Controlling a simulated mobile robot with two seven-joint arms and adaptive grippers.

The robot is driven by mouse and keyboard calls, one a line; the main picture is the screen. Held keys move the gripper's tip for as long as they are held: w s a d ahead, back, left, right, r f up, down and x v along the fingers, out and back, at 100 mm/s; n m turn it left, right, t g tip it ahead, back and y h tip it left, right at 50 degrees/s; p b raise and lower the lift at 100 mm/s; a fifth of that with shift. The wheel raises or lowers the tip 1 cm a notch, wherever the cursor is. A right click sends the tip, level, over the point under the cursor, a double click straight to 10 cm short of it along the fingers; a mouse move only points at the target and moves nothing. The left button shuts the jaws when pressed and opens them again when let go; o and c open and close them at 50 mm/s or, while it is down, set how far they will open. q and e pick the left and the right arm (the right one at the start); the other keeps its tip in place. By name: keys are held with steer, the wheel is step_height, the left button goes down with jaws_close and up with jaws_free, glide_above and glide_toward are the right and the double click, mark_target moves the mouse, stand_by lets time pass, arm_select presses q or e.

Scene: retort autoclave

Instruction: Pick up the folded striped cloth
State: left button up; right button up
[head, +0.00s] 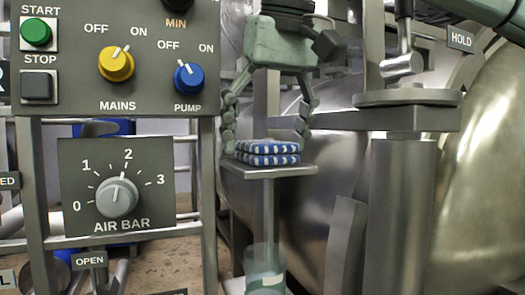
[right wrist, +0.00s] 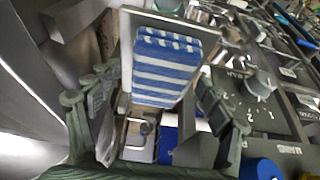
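The folded striped cloth (head: 267,159), blue and white, lies flat in a small stack on a small metal shelf (head: 262,172). In the right wrist view the striped cloth (right wrist: 165,68) lies ahead of the fingers. My right gripper (head: 265,138) is above the cloth, pointing down. Its fingers are spread wide, one to each side of the cloth, with nothing held between them. I cannot tell whether either finger touches the cloth. My left gripper is not in view.
A control panel (head: 125,75) with knobs and buttons stands left of the shelf, with an air dial (head: 117,197) below. A large steel vessel (head: 480,170) and a metal post (head: 400,210) stand to the right. A clear container (head: 265,268) is below the shelf.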

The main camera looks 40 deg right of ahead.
mark_target(267, 142)
steer(key=c, duration=1)
steer(key=shift+s+r, duration=0.15)
steer(key=shift+r, duration=0.25)
step_height(267, 142, up, 6)
steer(key=shift+r, duration=0.25)
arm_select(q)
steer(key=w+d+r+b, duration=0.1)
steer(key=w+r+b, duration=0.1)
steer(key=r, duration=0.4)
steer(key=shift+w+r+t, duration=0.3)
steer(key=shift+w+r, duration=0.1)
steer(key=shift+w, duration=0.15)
arm_select(e)
steer(key=s+a, duration=0.2)
steer(key=s, duration=0.7)
steer(key=s+a, duration=0.2)
steer(key=s, duration=0.8)
steer(key=shift+a, duration=0.35)
steer(key=shift+s+f, duration=0.1)
